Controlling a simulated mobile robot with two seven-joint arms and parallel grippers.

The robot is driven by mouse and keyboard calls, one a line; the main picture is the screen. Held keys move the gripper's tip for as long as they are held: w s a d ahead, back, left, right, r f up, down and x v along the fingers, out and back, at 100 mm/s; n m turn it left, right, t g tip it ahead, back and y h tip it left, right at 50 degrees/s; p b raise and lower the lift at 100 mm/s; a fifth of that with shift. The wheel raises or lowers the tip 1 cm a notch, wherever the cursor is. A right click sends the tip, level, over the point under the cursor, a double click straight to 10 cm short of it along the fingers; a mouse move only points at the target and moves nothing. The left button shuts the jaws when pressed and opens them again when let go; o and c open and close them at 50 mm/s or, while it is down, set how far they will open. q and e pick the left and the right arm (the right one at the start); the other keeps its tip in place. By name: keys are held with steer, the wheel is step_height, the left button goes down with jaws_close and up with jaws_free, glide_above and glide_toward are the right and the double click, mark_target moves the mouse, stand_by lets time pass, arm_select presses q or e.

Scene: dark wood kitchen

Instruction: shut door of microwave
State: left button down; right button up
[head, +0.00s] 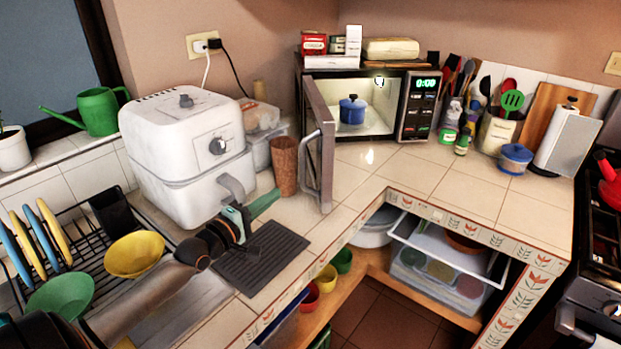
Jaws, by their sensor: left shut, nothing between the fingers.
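The microwave (417,105) stands in the back corner of the counter, its green display lit. Its door (319,120) is wide open, swung out toward me on the left side, with the handle (314,168) on its outer face. A blue lidded pot (352,109) sits inside the lit cavity. My left gripper (249,214) is shut and empty over the counter near the dark grey mat, to the left of and nearer than the door, apart from it. My right gripper is not in view.
A brown cup (285,166) stands between my left gripper and the door. A white air fryer (187,145) is beside my arm. Boxes (337,45) rest on the microwave. The counter (405,173) before the microwave is clear; utensils and a blue container (514,158) stand right.

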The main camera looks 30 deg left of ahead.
arm_select(q)
steer(key=b, duration=0.5)
glide_toward(321, 171)
steer(key=w+a, duration=0.3)
steer(key=shift+w+d, duration=1.4)
steer(key=shift+d, duration=0.15)
